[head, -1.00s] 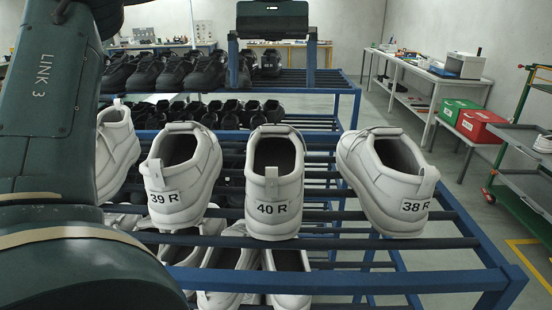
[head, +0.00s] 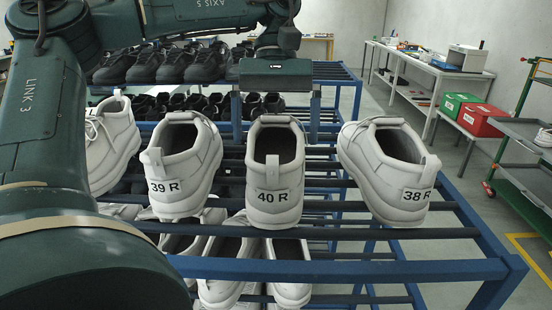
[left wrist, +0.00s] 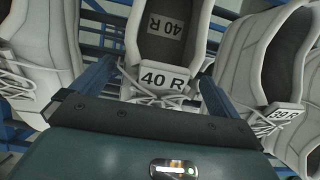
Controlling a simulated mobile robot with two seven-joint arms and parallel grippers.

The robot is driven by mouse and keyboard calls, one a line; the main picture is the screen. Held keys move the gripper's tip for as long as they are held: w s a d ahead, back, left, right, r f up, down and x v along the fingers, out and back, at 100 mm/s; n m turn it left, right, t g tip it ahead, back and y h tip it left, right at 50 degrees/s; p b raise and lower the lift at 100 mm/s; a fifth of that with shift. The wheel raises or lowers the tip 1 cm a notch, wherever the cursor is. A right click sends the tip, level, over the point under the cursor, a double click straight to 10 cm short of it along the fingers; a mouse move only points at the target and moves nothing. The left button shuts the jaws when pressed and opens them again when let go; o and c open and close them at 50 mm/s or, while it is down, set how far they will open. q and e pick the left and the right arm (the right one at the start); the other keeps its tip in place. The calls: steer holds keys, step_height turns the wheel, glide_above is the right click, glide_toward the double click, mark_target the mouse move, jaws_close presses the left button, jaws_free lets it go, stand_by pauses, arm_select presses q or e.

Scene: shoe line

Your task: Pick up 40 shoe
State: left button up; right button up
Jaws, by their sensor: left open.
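The white shoe labelled 40 R (head: 274,214) stands upright on the rack's top tier, heel toward me, between the 39 R shoe (head: 178,207) and the 38 R shoe (head: 397,207). In the left wrist view, the gripper (left wrist: 158,73) has one finger either side of the 40 R shoe (left wrist: 163,79). Contact cannot be told. The 39 R shoe (left wrist: 284,112) is close to the right finger there. My right gripper is out of view.
The blue rack (head: 350,270) has open bars and more white shoes on a lower tier (head: 222,292). Black shoes (head: 205,65) fill a rack behind. Another white shoe (head: 112,150) stands left of 39 R. A gap separates 40 R from 38 R.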

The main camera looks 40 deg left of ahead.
arm_select(q)
steer(key=shift+x, duration=1.2)
steer(key=c, duration=1.1)
